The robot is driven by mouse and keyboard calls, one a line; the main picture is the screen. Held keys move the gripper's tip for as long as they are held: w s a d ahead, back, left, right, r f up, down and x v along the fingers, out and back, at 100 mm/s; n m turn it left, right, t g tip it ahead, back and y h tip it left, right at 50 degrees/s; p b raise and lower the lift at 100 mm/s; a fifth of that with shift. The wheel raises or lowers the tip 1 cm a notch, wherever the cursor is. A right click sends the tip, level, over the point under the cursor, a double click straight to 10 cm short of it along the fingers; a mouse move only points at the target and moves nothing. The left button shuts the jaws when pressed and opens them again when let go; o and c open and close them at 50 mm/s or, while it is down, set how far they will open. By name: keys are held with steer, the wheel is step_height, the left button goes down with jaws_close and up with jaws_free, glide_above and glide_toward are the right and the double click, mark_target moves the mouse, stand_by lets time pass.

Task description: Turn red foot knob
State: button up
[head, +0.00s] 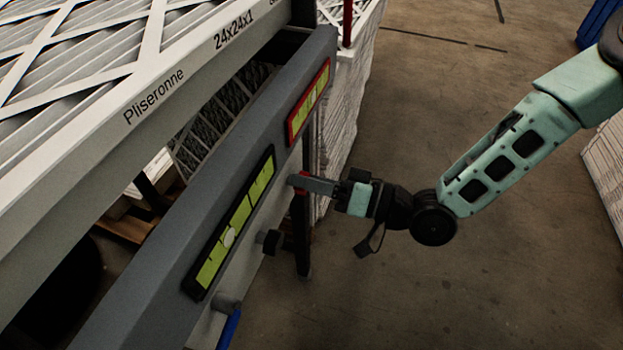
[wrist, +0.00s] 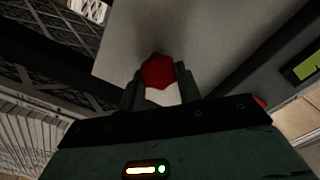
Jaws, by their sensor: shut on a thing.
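The red foot knob (wrist: 158,72) shows in the wrist view between my two fingers, in front of a pale grey panel. In the head view a small part of the red knob (head: 299,181) shows at the end of my fingers, on the side of the grey frame. My gripper (head: 305,184) reaches it from the right and is shut on it. In the wrist view my gripper (wrist: 160,82) has one finger on each side of the knob. The fingers hide the knob's sides.
A black knob (head: 271,242) and a blue-tipped part (head: 229,328) sit lower along the same grey frame (head: 160,245). It carries a black-edged level strip (head: 232,228) and a red-edged one (head: 308,100). Boxed filters (head: 80,60) lie at left.

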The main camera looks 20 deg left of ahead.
steer(key=o, duration=1)
steer(key=s+d, duration=0.1)
steer(key=d, duration=1.6)
steer(key=shift+s+d, duration=0.15)
steer(key=shift+d, duration=0.1)
